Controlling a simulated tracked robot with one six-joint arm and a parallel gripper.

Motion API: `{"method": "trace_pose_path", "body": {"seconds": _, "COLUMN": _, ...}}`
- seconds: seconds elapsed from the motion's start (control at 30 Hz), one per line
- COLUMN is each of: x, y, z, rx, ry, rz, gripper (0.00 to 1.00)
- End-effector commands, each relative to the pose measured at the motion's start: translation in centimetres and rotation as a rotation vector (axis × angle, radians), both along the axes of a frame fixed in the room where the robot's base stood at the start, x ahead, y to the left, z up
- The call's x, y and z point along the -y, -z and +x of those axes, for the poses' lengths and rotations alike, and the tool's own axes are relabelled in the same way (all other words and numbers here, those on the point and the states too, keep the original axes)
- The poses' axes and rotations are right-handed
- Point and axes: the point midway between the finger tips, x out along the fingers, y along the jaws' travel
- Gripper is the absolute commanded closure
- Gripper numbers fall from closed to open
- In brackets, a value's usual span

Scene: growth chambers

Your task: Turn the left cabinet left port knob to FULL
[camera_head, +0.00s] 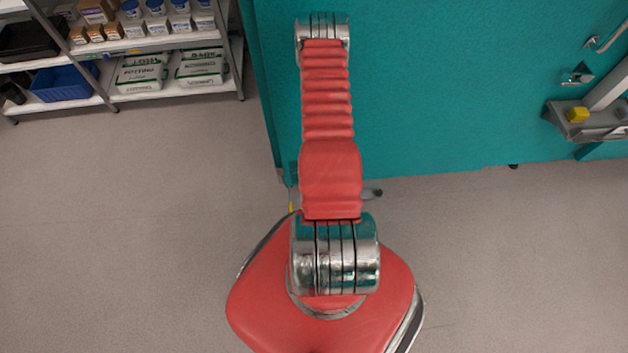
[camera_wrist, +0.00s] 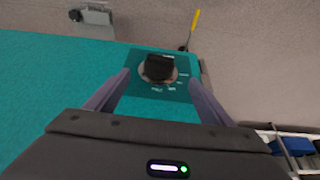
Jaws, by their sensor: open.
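In the wrist view, a round black knob (camera_wrist: 158,67) sits on a dark teal dial plate (camera_wrist: 140,88) with pale markings, near the edge of the teal cabinet (camera_wrist: 50,90). The markings are too small to read. My gripper (camera_wrist: 158,75) is open, with one finger on each side of the knob. I cannot tell whether the fingers touch it. In the head view the teal cabinet (camera_head: 440,80) stands ahead, and my red arm reaches up along it. My gripper and the knob are hidden there.
Shelves (camera_head: 150,45) with boxes, tubs, bags and a blue bin (camera_head: 62,84) stand at the left. A grey bracket with a yellow block (camera_head: 577,115) juts out at the right. A yellow-handled item (camera_wrist: 194,22) shows in the wrist view. The floor (camera_head: 120,220) is clear.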

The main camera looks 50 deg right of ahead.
Motion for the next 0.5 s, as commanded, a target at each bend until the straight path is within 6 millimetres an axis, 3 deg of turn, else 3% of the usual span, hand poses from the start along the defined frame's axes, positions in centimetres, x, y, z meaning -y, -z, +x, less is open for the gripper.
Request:
{"method": "trace_pose_path", "body": {"seconds": 0.27, "x": 0.0, "y": 0.1, "z": 0.1, "rx": -0.001, "ry": -0.001, "rz": 0.000, "gripper": 0.25}}
{"method": "trace_pose_path", "body": {"seconds": 0.5, "x": 0.4, "y": 1.6, "z": 0.4, "rx": -0.001, "ry": -0.001, "rz": 0.002, "gripper": 0.25}}
